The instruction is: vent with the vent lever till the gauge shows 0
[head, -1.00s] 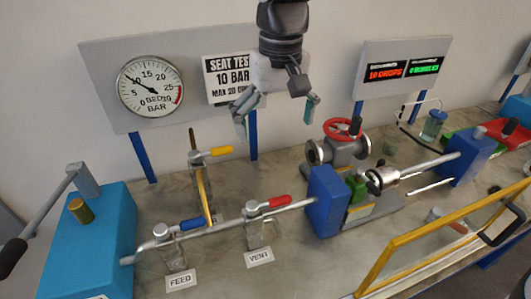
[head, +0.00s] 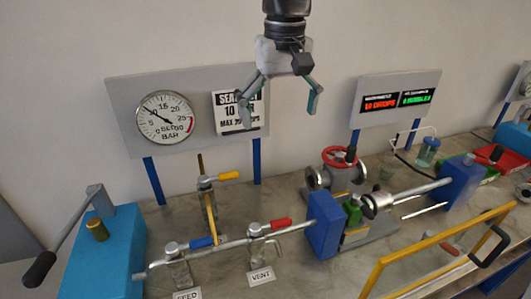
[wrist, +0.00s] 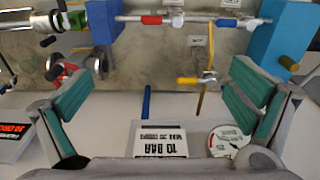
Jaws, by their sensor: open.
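The vent lever has a red handle (head: 281,223) on a small valve behind the VENT label (head: 261,276); the handle lies along the pipe. It also shows in the wrist view (wrist: 152,20). The round pressure gauge (head: 165,117) is on the grey back panel, its needle near 10 bar. In the wrist view the gauge (wrist: 228,139) is partly covered by my gripper. My gripper (head: 279,103) is open and empty, fingers spread, well above the bench near the sign. It is apart from the lever.
The blue feed lever (head: 202,243) sits left of the vent lever, with a yellow lever (head: 229,176) behind. A blue block (head: 326,226) and a red handwheel valve (head: 340,156) stand to the right. A yellow-framed guard (head: 440,250) is at front right.

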